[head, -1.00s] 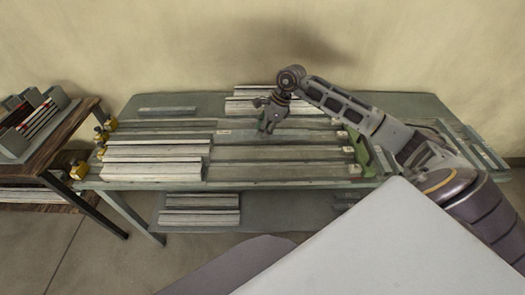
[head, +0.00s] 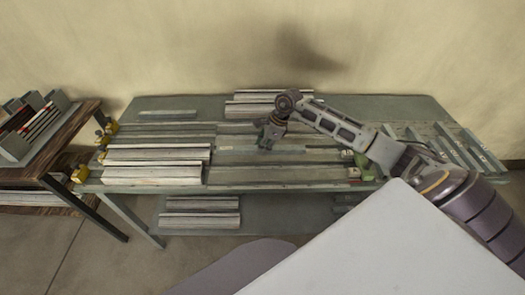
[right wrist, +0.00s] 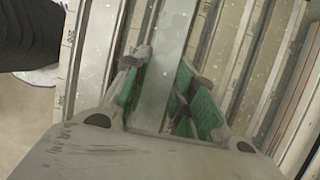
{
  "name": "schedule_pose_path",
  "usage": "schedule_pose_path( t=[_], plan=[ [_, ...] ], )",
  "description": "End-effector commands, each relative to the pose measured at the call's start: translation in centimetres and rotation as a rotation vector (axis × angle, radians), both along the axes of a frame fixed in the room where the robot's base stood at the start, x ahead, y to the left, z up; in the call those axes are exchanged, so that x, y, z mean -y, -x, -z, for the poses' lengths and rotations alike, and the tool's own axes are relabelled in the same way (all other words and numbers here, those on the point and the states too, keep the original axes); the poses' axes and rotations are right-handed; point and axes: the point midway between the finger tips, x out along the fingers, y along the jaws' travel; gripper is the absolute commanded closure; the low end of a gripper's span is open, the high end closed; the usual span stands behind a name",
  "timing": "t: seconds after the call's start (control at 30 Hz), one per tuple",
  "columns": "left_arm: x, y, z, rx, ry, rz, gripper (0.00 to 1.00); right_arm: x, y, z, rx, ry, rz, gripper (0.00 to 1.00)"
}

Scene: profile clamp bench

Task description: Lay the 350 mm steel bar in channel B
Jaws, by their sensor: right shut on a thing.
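My right gripper (head: 266,140) is over the middle of the clamp bench (head: 330,185), low above its long channels. In the right wrist view its green-padded fingers (right wrist: 158,100) stand either side of a flat grey steel bar (right wrist: 162,75) and are shut on it. The bar runs lengthwise up the picture, roughly in line with the channels beside it. Its ends are hidden or out of frame. I cannot tell from these views which channel is B or whether the bar touches the channel floor. My left gripper is not in view.
Pale profiles (head: 155,172) lie at the bench's front left. More profiles (head: 262,109) lie at its back. Yellow clamps (head: 80,172) stand on the left edge. A divided, labelled rack (head: 455,150) is at the right. A wooden side table (head: 75,135) stands at the left.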

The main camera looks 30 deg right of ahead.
Motion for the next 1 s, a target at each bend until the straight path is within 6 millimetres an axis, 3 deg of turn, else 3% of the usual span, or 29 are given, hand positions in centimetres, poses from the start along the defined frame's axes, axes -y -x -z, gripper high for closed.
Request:
schedule_pose_path(
  t=[0.3, 1.0],
  plan=[
    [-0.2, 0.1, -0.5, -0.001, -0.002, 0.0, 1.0, 0.0, 0.0, 2.6, 0.001, 0.0, 0.0, 1.0],
    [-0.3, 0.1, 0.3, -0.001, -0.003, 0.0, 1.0, 0.0, 0.0, 3.5, 0.002, 0.0, -0.001, 1.0]
  ],
)
